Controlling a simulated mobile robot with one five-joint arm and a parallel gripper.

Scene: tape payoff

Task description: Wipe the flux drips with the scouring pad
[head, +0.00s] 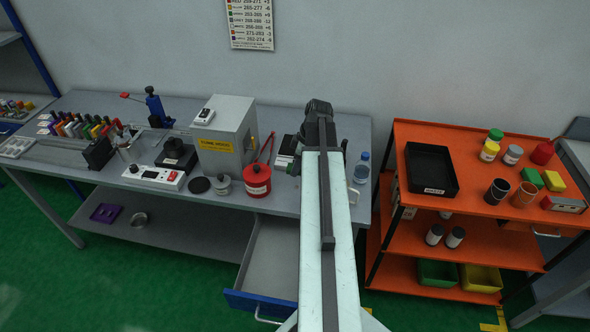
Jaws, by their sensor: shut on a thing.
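My arm (330,220) reaches from the bottom edge up to the grey workbench (225,218) and covers part of it. The gripper itself is hidden behind the arm, so neither its fingertips nor anything between them shows. I cannot make out a scouring pad for sure.
A grey box machine (225,135), a red pot (257,180), a small steel pot (222,185) and a water bottle (362,168) stand on the bench. The drawer (262,300) below is pulled open. The orange cart (408,195) at right carries a black tray (430,185) and several jars.

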